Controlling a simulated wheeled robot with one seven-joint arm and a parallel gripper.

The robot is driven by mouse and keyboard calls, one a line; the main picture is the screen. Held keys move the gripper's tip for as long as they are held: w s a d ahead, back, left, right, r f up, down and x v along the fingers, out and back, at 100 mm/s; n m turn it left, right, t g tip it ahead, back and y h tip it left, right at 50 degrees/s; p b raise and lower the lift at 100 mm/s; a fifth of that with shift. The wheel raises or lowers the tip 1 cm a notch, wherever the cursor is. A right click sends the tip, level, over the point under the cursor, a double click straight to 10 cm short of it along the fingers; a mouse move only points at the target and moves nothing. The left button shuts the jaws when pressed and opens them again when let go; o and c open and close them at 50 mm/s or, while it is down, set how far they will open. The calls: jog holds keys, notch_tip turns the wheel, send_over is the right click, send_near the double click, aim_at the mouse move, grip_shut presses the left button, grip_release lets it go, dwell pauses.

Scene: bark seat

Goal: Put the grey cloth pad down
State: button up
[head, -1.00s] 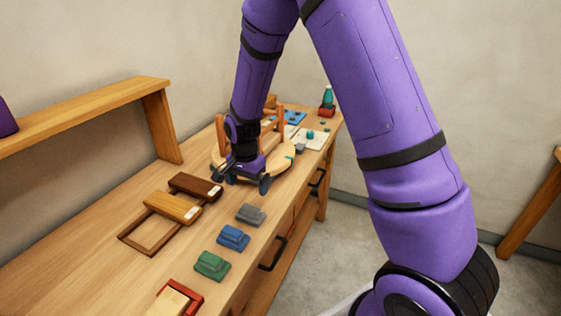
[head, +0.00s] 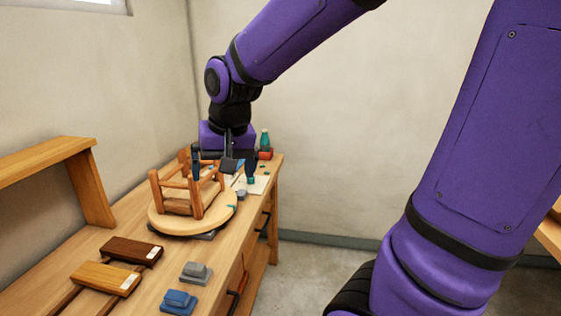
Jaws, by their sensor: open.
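The grey cloth pad (head: 196,272) lies on the bench top near its front edge, behind the blue pad. Nothing touches it from above. My gripper (head: 224,170) is open, with its fingers pointing down at the far end of the bench, above and behind the small wooden stool frame. It is well apart from the grey pad. A dark piece shows between the fingers; I cannot tell whether it is part of the gripper. The fingertips are partly hard to make out against the stool and the things behind.
The wooden stool frame (head: 186,190) stands on a round turntable (head: 176,224). A dark brown block (head: 131,250), a light wood block (head: 104,279) and the blue pad (head: 178,301) lie nearer. A teal bottle (head: 265,139) stands at the far end. Bare bench surrounds the grey pad.

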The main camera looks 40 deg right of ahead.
jog(key=s+d+r+n+t, duration=0.1)
jog(key=s+r+n, duration=0.1)
jog(key=s, duration=0.5)
jog(key=s+d+r+n+t, duration=0.1)
jog(key=s+r+n, duration=0.1)
jog(key=s, duration=0.5)
jog(key=shift+s+r, duration=0.2)
jog(key=shift+r, duration=0.5)
jog(key=shift+w, duration=0.3)
jog(key=c, duration=0.7)
jog(key=n+g, duration=0.5)
jog(key=n, duration=0.2)
send_over(194, 265)
notch_tip(194, 265, down, 30)
jog(key=r, duration=0.1)
jog(key=f, duration=0.7)
jog(key=shift+s+d, duration=0.2)
jog(key=shift+s, duration=0.15)
jog(key=shift+w+a+f, duration=0.1)
jog(key=shift+w+f, duration=0.05)
jog(key=shift+f, duration=1.1)
jog(key=shift+w+a+f, duration=0.1)
jog(key=shift+w+f, duration=0.05)
jog(key=shift+f, duration=1.1)
